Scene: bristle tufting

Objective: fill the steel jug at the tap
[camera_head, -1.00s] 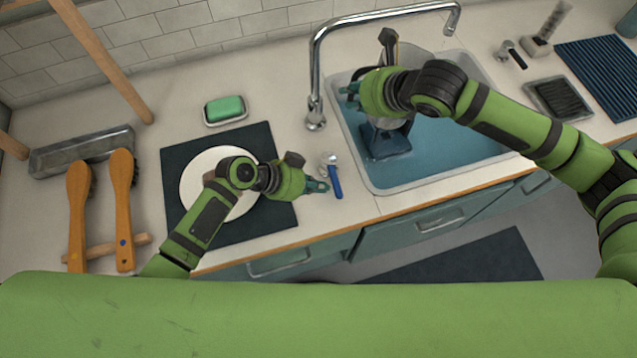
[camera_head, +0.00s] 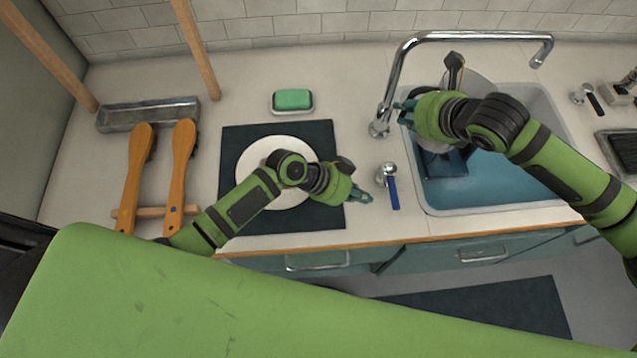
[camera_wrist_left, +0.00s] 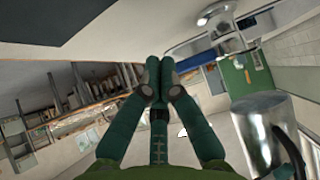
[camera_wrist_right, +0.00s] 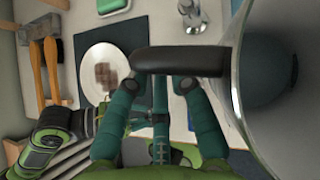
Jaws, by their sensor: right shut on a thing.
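The steel jug (camera_wrist_right: 242,70) is at the right of the right wrist view, its open mouth showing a dark inside. My right gripper (camera_head: 406,112) is shut on its black handle (camera_wrist_right: 180,60), over the sink's left side. In the head view the jug is mostly hidden behind that gripper. The jug's steel side (camera_wrist_left: 270,130) also shows in the left wrist view. The tap (camera_head: 395,75) arches over the sink, its spout end right of my right gripper. The blue tap lever (camera_head: 393,192) stands beside the sink. My left gripper (camera_head: 364,197) is shut and empty, just left of the lever.
A white plate (camera_head: 248,160) lies on a dark mat (camera_head: 235,140) under my left arm.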

